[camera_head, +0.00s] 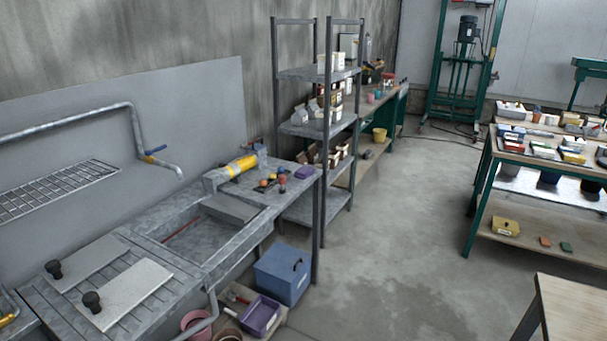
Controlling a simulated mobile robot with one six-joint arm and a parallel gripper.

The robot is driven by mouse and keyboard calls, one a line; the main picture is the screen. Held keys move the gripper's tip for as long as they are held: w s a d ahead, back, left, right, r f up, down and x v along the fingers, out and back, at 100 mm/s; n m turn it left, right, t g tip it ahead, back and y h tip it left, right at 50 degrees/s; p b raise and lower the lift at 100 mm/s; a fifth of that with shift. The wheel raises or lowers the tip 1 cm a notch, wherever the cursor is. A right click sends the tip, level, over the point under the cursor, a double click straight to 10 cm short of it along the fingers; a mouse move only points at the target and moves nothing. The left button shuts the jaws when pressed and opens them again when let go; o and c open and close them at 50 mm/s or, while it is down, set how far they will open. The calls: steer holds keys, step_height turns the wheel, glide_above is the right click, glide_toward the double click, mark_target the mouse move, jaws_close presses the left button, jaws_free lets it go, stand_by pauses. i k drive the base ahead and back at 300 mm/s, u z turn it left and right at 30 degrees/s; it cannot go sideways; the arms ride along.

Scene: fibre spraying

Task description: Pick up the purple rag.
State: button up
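A small purple item (304,172), which looks like the rag, lies near the right end of the grey metal sink counter (150,235). It is beside several small coloured round things (270,182). It is small in the picture, so its folds cannot be made out. My gripper is not in view.
A yellow-banded cylinder (241,166) lies left of the purple item. A dark shelf rack (318,130) stands just behind it. Below are a blue box (283,272) and a purple tray (262,316). Workbenches (540,165) stand at right; the concrete floor (410,230) between is open.

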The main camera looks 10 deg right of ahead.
mark_target(302, 173)
steer(key=i, duration=0.9)
steer(key=u, duration=0.25)
